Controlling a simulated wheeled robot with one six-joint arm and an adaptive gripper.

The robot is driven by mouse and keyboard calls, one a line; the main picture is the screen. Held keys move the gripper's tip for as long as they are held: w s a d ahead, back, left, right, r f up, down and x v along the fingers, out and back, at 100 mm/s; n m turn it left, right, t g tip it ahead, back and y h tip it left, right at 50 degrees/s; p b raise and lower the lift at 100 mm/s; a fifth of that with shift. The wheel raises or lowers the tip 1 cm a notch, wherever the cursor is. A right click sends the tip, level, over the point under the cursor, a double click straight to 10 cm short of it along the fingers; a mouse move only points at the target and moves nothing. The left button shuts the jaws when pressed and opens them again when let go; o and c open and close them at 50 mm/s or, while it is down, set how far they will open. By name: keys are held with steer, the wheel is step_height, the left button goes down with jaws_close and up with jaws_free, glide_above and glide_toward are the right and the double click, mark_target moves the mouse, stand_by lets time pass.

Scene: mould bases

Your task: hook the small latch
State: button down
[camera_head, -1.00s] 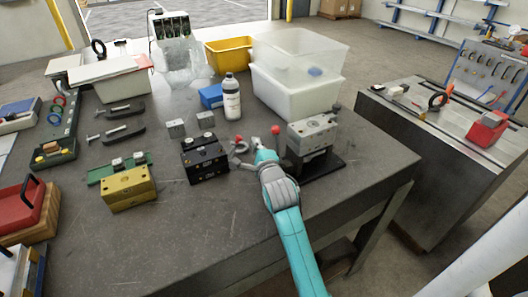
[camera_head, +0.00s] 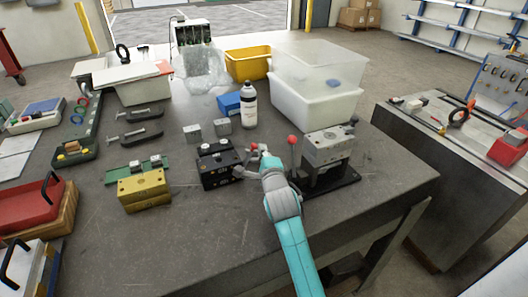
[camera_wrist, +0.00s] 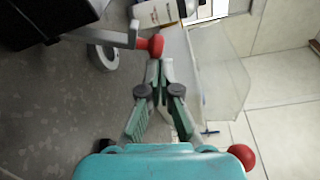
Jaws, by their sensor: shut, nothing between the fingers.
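The black mould base (camera_head: 218,166) stands on the grey workbench. A small latch (camera_wrist: 118,40) reaches out from a dark block at the top left of the wrist view: a grey lever ending in a red knob (camera_wrist: 156,45), with a grey round part (camera_wrist: 103,56) beside it. That red knob also shows in the head view (camera_head: 254,146), partly hidden by my gripper. My gripper (camera_wrist: 158,64) is shut and empty, its tips right at the knob; I cannot tell whether they touch it. A second red knob (camera_head: 292,139) stands upright beside the grey mould base (camera_head: 328,148).
A yellow mould base (camera_head: 144,189) is at left. The front of the workbench (camera_head: 200,240) is clear.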

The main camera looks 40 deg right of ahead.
steer(key=shift+a+r, duration=0.15)
steer(key=shift+w+a+r+n+t+h, duration=0.15)
steer(key=shift+w+a+r+n, duration=0.1)
steer(key=shift+a+n, duration=0.6)
steer(key=shift+w+a+r+n+t+h, duration=0.1)
steer(key=shift+w+a+r+n+t, duration=0.15)
steer(key=shift+a+n, duration=0.6)
steer(key=shift+w+a+r+n+t+h, duration=0.15)
steer(key=shift+a+r+n, duration=0.25)
steer(key=shift+n, duration=0.8)
steer(key=shift+a+f, duration=0.1)
steer(key=shift+a, duration=0.05)
